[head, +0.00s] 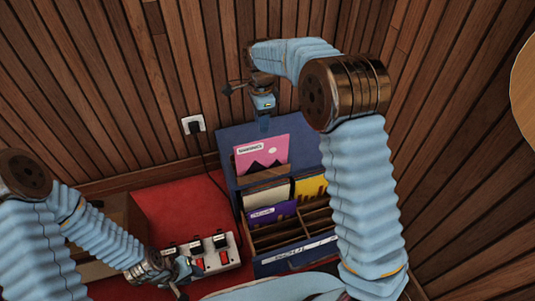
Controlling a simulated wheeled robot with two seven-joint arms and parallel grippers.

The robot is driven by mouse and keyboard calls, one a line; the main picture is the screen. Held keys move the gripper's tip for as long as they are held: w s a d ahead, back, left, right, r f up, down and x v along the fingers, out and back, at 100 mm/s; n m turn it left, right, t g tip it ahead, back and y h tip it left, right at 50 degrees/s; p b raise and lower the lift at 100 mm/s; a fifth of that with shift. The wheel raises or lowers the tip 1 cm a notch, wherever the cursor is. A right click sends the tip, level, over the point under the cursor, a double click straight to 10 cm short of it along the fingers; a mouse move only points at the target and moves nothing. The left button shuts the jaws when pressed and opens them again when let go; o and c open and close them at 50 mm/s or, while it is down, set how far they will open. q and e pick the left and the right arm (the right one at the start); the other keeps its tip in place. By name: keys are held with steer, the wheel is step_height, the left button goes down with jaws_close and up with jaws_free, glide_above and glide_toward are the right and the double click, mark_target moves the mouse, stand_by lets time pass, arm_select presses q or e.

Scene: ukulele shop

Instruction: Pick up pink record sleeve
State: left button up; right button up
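The pink record sleeve (262,155) stands upright in the back slot of a blue record rack (224,160). It has a white label and a dark mountain-like shape; its lower edge is hidden behind a wooden divider. My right gripper (264,120) hangs just above the rack's back, over the sleeve's top edge, and appears apart from the sleeve. Its fingertips are small and partly hidden, so I cannot tell whether it is open or shut. My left gripper (186,281) is low at the left of the rack, near a power strip, with its fingers apart and nothing visible between them.
A cream sleeve (265,196), a yellow sleeve (311,188) and a purple sleeve (271,214) stand in the rack's front slots. A white power strip (232,250) with plugs lies on the red surface (180,213). Its cable runs to a wall socket (193,124). Wood-panelled walls close in behind.

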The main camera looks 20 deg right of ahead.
mark_target(262, 150)
step_height(262, 150, down, 13)
steer(key=shift+s+b, duration=0.15)
steer(key=shift+b, duration=0.7)
jaws_close()
